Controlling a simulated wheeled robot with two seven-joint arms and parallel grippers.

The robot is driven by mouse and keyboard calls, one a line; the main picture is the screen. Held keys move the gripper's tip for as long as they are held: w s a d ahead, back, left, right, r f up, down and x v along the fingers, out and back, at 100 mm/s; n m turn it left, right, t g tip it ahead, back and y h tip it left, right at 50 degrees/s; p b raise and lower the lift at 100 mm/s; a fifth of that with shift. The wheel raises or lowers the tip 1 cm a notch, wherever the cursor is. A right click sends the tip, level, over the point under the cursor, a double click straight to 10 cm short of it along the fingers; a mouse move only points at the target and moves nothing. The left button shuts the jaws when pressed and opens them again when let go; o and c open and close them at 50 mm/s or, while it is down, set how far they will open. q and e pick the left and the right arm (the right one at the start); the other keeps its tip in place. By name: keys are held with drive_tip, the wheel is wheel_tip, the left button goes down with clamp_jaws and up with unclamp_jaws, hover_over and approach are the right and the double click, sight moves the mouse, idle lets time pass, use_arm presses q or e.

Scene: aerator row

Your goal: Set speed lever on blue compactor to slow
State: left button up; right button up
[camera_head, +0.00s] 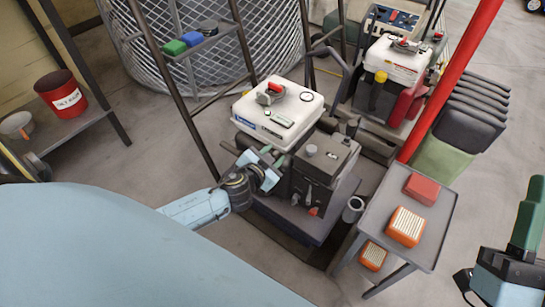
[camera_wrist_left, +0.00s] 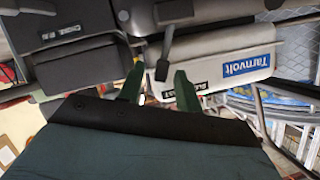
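The nearer compactor stands mid-view, with a white tank (camera_head: 278,109) and a dark engine block (camera_head: 322,165). A dark lever (camera_wrist_left: 165,56) hangs beside the engine housing in that view. My left gripper (camera_head: 272,166) is at the side of this compactor, between tank and engine. Its green fingers (camera_wrist_left: 158,82) are apart, with the lever's end between or just beyond them; I cannot tell if they touch it. My right gripper (camera_head: 524,240) is at the lower right, away from the machine.
A second compactor (camera_head: 395,62) with red parts stands behind. A red post (camera_head: 450,85) rises to the right. A grey side table (camera_head: 432,213) holds a red box (camera_head: 421,189) and an orange filter (camera_head: 405,227). A shelf upright (camera_head: 170,90) stands left of the compactor.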

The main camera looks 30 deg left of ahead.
use_arm(q)
drive_tip(key=shift+c, duration=0.2)
clamp_jaws()
